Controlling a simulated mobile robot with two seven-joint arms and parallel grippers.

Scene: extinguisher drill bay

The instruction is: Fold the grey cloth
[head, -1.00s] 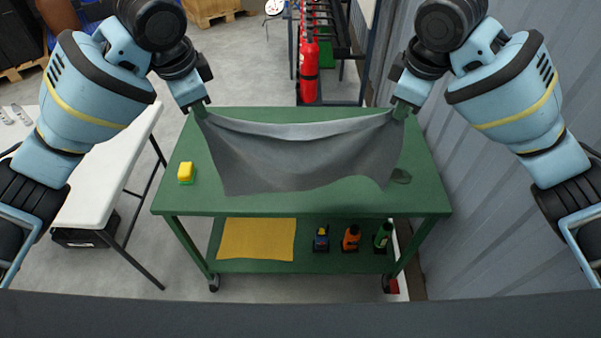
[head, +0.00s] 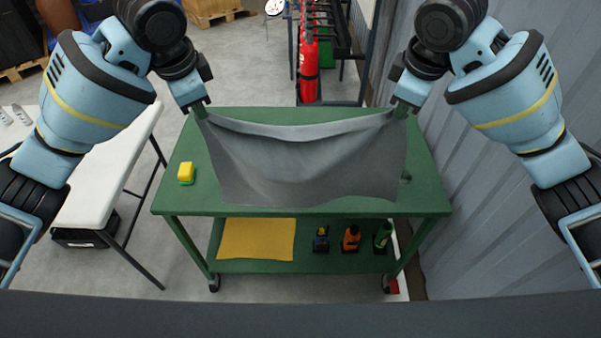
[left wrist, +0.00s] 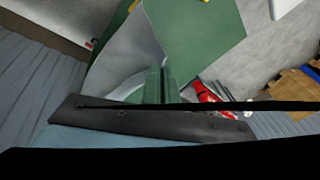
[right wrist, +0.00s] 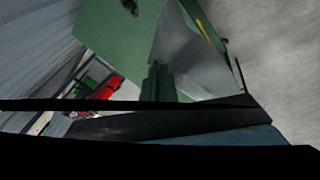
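The grey cloth (head: 305,165) hangs stretched between my two grippers above the green cart top (head: 425,190), its upper edge sagging in the middle. Its lower edge reaches toward the front of the cart top; I cannot tell whether it touches. My left gripper (head: 200,107) is shut on the cloth's far left corner. My right gripper (head: 402,107) is shut on the far right corner. The cloth also shows beside the green fingers in the left wrist view (left wrist: 130,55) and the right wrist view (right wrist: 185,55).
A yellow and green sponge (head: 186,173) sits at the cart's left. A white table (head: 95,180) stands left, a corrugated wall (head: 480,200) right, and red extinguishers (head: 309,70) behind.

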